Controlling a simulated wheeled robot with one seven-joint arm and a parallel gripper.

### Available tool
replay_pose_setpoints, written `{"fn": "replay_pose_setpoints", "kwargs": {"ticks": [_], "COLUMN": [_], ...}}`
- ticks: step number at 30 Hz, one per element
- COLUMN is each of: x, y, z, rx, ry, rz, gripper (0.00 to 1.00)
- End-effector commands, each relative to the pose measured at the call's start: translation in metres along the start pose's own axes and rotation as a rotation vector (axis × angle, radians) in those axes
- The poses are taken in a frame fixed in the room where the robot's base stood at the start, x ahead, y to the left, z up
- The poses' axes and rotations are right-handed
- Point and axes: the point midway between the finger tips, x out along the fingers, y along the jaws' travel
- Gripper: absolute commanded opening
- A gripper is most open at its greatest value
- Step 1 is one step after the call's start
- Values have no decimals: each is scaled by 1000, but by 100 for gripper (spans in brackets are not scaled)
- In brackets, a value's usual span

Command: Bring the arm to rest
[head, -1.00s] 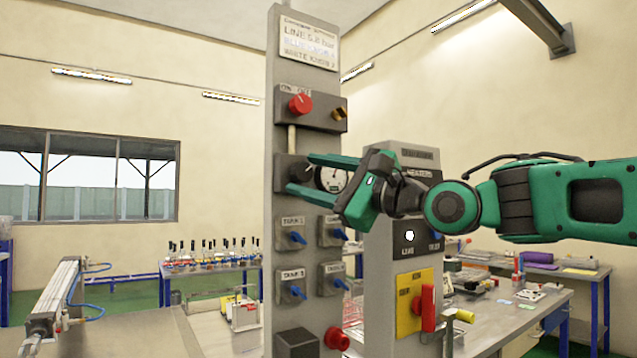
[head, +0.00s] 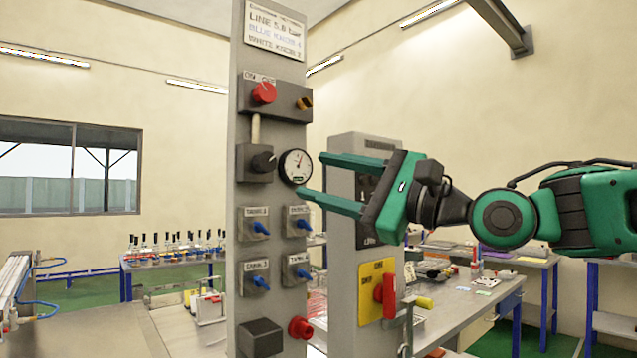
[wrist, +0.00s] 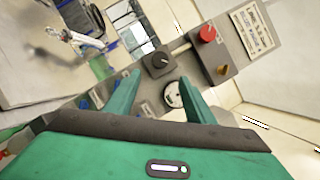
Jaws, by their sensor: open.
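My gripper (head: 313,178) is open and empty, its two green fingers apart and pointing left. In the head view the fingertips are beside the round gauge (head: 295,167) on the tall grey panel, to the right of the black knob (head: 262,162). In the wrist view my gripper (wrist: 160,92) shows both fingers toward the panel, with the black knob (wrist: 158,64) and the gauge (wrist: 173,95) seen between and beyond them. Whether a fingertip touches the panel cannot be told. My green and black arm stretches in from the right.
The grey panel (head: 240,200) carries a red knob (head: 263,92) on top, several blue valve handles and a red button (head: 300,328). Behind it a second grey cabinet has a red switch (head: 387,295) on a yellow plate. Benches stand behind; open air lies right of the panel.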

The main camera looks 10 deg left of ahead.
Motion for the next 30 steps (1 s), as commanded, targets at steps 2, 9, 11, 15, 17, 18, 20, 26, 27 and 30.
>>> {"fn": "replay_pose_setpoints", "kwargs": {"ticks": [2, 9, 11, 15, 17, 18, 20, 26, 27, 30], "x": [0, 0, 0, -6, -15, -24, -41, -128, -148, -203], "y": [0, 0, 0, 2, 5, 7, 11, 30, 36, 49], "z": [0, 0, 0, -16, -35, -51, -80, -177, -193, -228], "rx": [0, 0, 0, -46, -101, -149, -232, -488, -527, -609], "ry": [0, 0, 0, 49, 106, 157, 247, 555, 608, 729], "rz": [0, 0, 0, 11, 28, 44, 79, 275, 325, 458], "gripper": [49, 49, 49, 49, 49, 49, 49, 49, 49, 49]}}
